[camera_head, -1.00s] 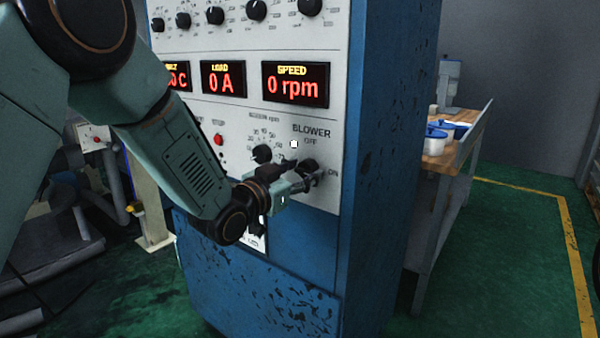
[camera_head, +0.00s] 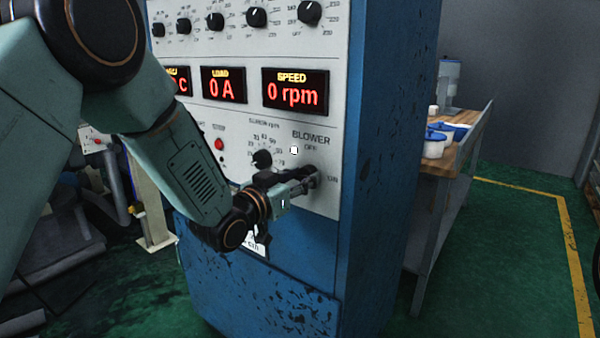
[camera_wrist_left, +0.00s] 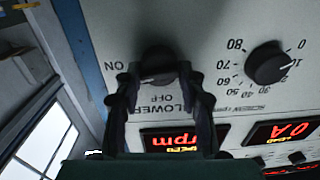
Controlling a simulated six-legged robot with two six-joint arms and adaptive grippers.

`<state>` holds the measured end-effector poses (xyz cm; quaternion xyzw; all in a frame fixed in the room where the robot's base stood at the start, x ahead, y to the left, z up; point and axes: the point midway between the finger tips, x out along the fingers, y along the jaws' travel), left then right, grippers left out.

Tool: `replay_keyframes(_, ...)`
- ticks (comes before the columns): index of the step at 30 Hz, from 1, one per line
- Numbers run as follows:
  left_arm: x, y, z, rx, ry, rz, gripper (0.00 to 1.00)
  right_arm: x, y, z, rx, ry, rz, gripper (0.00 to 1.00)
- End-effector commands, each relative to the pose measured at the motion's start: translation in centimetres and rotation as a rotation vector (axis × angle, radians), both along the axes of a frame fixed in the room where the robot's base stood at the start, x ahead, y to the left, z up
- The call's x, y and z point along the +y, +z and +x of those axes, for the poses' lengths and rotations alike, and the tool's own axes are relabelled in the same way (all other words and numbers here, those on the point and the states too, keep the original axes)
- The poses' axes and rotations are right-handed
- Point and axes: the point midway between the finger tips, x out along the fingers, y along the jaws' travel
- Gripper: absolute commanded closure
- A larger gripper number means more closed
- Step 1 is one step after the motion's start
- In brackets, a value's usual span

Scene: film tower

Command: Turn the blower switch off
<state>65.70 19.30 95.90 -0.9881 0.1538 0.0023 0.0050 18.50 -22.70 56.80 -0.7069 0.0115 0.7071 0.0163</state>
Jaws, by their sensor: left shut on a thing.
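The blower switch (camera_head: 312,171) is a dark round knob low on the right of the white control panel, beside the printed words BLOWER, OFF and ON. In the left wrist view the knob (camera_wrist_left: 158,63) sits between my two fingers, seen upside down, with ON to its left and OFF just below it. My left gripper (camera_head: 305,184) is at the knob and shut on it; the fingers also show in the left wrist view (camera_wrist_left: 159,76). They cover part of the knob, and I cannot clearly tell where its pointer stands. My right gripper is not in view.
The blue cabinet (camera_head: 382,150) carries the panel. Another dark knob (camera_head: 262,158) with a numbered scale is close left of the blower switch. The speed display (camera_head: 295,90) reads 0 rpm. A wooden-topped bench (camera_head: 452,155) stands to the right, with free green floor beyond.

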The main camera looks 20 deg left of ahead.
Motion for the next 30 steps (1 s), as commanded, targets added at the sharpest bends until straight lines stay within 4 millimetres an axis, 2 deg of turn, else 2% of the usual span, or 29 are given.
replay_keyframes(1, -0.1, 0.2, -0.1, 0.019, -0.003, -0.035, 0.92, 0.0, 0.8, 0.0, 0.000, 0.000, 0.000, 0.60)
replay_keyframes(12, 0.1, 0.2, 0.0, 0.139, -0.002, -0.364, 0.92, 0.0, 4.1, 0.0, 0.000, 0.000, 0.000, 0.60)
replay_keyframes(30, 0.3, 0.0, 0.0, 0.331, -0.001, -0.898, 0.92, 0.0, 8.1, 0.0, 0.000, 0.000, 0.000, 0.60)
